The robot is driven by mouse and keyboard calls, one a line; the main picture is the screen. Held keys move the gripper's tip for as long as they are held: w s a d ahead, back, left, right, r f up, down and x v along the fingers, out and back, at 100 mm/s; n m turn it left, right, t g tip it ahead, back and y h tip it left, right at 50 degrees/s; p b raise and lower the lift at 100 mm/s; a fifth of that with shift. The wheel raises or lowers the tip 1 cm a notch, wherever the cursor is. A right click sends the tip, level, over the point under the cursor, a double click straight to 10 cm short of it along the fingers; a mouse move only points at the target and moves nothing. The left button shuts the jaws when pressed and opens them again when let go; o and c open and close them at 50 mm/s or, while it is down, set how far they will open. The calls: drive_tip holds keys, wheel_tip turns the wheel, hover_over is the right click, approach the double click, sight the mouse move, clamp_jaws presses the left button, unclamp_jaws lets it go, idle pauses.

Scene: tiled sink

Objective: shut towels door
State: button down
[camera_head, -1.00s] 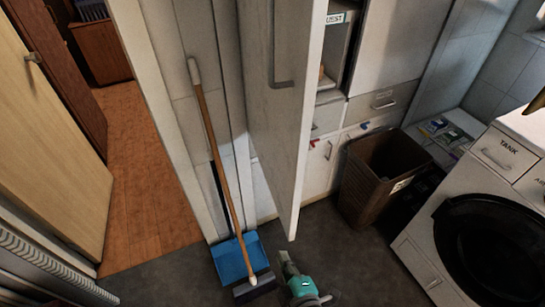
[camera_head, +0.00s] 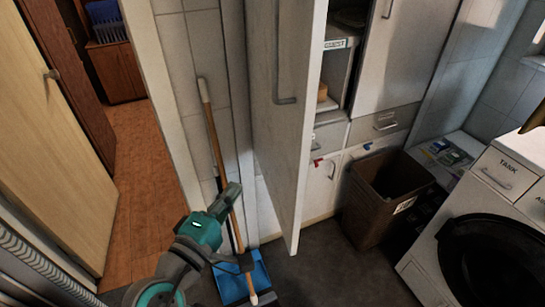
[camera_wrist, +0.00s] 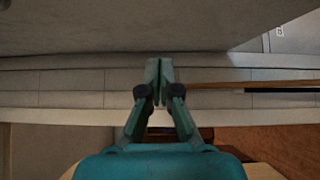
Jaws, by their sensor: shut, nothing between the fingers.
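A tall white cabinet door (camera_head: 283,130) stands open in the head view, its face with the grey bar handle turned to the left. Shelves (camera_head: 333,75) show in the open cabinet behind its edge. Whether it is the towels door I cannot read. My gripper (camera_head: 231,192) is left of the door, low in front of the broom and tiled wall, apart from the door. In the wrist view the fingers (camera_wrist: 159,72) are together and empty. A broad grey surface (camera_wrist: 120,25) fills the top there; I cannot tell what it is.
A broom (camera_head: 213,125) and blue dustpan (camera_head: 236,284) stand left of the door; the broom's stick (camera_wrist: 275,88) crosses the wrist view. A brown basket (camera_head: 384,198) and washing machine (camera_head: 480,250) stand right. Dark floor (camera_head: 330,270) is free in front.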

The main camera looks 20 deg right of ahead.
wheel_tip(320, 180, up, 4)
drive_tip(key=s+a+f+m+g+h, duration=0.1)
drive_tip(key=s+a+g, duration=0.1)
approach(281, 145)
drive_tip(key=w+a+x, duration=0.1)
drive_tip(key=x, duration=0.4)
drive_tip(key=shift+s+d+f, duration=0.1)
drive_tip(key=shift+d, duration=0.9)
